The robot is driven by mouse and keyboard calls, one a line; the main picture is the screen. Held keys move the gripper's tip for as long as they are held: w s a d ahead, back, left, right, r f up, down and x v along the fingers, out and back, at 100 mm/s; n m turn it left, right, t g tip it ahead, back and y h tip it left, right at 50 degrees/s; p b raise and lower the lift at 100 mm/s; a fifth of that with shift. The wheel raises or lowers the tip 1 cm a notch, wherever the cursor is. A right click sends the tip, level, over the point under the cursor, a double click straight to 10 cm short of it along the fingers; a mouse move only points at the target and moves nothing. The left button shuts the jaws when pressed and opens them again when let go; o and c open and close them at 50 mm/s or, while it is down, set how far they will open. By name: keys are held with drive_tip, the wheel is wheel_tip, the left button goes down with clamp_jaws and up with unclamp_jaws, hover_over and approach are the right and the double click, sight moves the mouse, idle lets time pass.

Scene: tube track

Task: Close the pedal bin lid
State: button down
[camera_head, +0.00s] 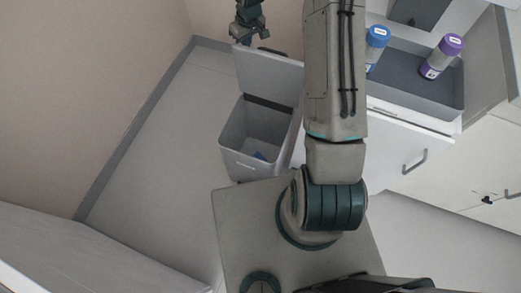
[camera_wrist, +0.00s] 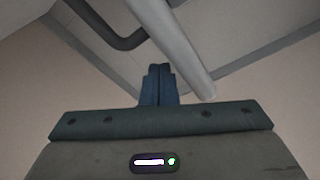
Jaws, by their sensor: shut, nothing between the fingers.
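The grey pedal bin (camera_head: 253,140) stands on the floor left of my arm in the head view. Its lid (camera_head: 266,76) is open and raised upright at the back of the bin. A small blue item (camera_head: 260,156) lies inside the bin. My gripper (camera_head: 262,36) is above and just behind the lid's top edge; I cannot tell whether it touches the lid. In the wrist view my gripper (camera_wrist: 158,70) shows its fingers together with nothing between them. The lid cannot be made out for certain in the wrist view.
A dark tray (camera_head: 420,80) on the white counter at right holds a blue-capped tube (camera_head: 376,45) and a purple-capped tube (camera_head: 440,57). White cabinet drawers (camera_head: 410,145) stand right of the bin. A wall is at left. The floor (camera_head: 165,150) left of the bin is clear.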

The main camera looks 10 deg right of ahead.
drive_tip(key=shift+s+a+r, duration=0.2)
drive_tip(key=shift+s+a, duration=0.3)
drive_tip(key=shift+s, duration=0.25)
wheel_tip(320, 180, up, 8)
drive_tip(key=p, duration=0.5)
